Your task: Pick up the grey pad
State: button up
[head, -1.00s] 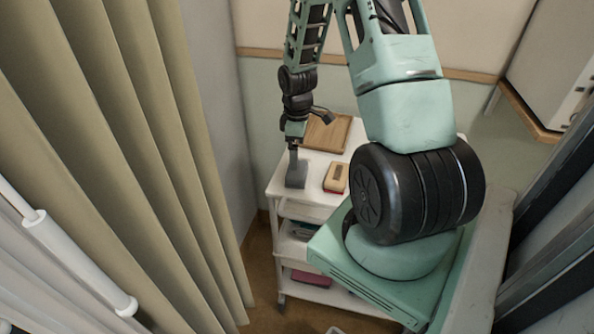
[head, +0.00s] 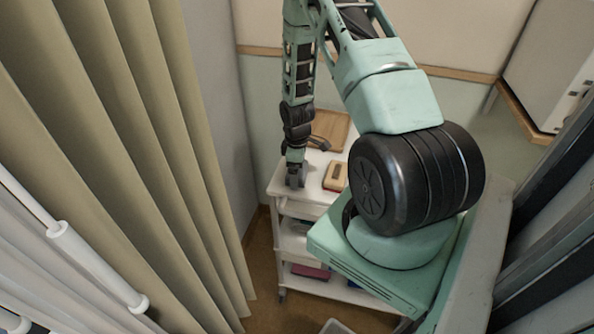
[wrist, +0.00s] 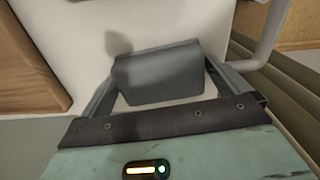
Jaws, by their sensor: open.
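The grey pad (wrist: 158,74) stands on the white cart top, close in front of my gripper (wrist: 162,88) in the wrist view. It lies between my two open fingers, with one finger to its left and one to its right. I cannot tell whether the fingers touch it. In the head view my gripper (head: 295,166) points down at the near left part of the cart top, and the pad (head: 297,181) is mostly covered by it.
The white cart (head: 284,188) also holds a wooden board (head: 330,128) at the back and a tan and dark red object (head: 335,177) right of my gripper. Lower shelves hold several items. A beige curtain (head: 130,150) hangs on the left. A rail (wrist: 276,35) edges the cart.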

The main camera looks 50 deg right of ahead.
jog(key=c, duration=0.7)
jog(key=shift+r+b, duration=1.5)
jog(key=shift+r, duration=3.5)
